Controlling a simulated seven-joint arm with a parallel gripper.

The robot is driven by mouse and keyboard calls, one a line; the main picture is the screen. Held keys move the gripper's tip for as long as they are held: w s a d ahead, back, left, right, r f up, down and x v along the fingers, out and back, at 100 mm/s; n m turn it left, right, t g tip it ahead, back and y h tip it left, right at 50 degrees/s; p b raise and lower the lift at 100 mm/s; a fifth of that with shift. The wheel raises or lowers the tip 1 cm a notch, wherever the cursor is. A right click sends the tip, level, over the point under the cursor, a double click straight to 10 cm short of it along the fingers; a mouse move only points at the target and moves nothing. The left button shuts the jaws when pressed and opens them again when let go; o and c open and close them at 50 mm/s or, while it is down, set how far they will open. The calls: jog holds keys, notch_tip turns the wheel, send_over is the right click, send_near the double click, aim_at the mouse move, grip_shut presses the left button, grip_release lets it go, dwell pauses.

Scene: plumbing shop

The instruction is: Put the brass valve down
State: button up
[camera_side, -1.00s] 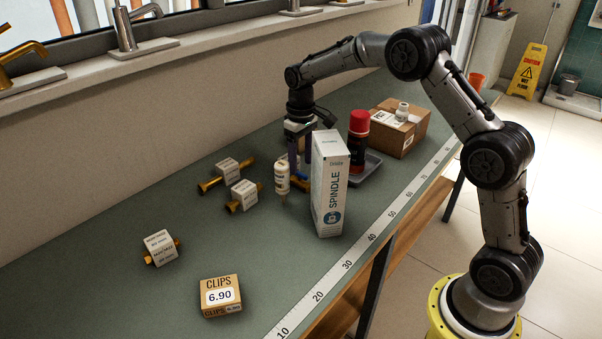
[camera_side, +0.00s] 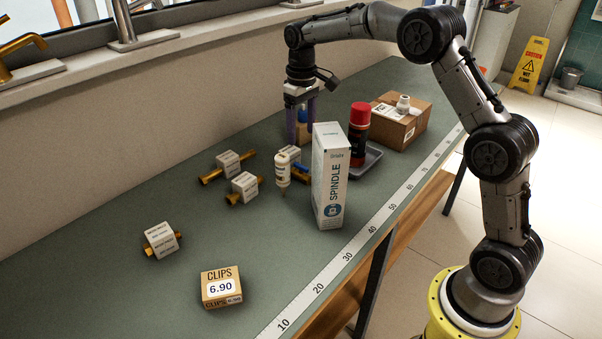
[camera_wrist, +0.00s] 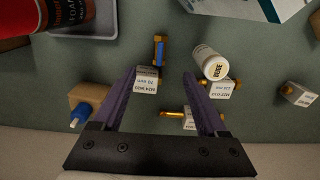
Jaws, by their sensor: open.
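The fingers look apart from the valve.
Several tagged brass fittings (camera_side: 228,163) lie to the left. A tan block with a blue part (camera_wrist: 85,98) sits beside one finger. A red-capped can (camera_side: 359,135) and carton (camera_side: 402,133) stand right.

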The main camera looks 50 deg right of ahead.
notch_tip(320, 180, up, 18)
send_over(306, 170)
jog(key=w, duration=0.2)
jog(key=s+d+f+m+t+y, duration=0.1)
jog(key=s+d+m+t+y, duration=0.4)
jog(key=m, duration=1.1)
jog(key=s+d+m+t, duration=0.2)
jog(key=s+m+t, duration=0.6)
jog(key=m, duration=0.8)
jog(key=shift+g, duration=0.3)
jog(key=f, duration=2.4)
jog(key=shift+w+a, duration=0.1)
jog(key=shift+a, duration=0.2)
jog(key=shift+w+f, duration=0.1)
jog(key=shift+f, duration=0.25)
jog(key=x, duration=1.3)
jog(key=shift+w+a, duration=0.25)
jog(key=shift+a, duration=0.05)
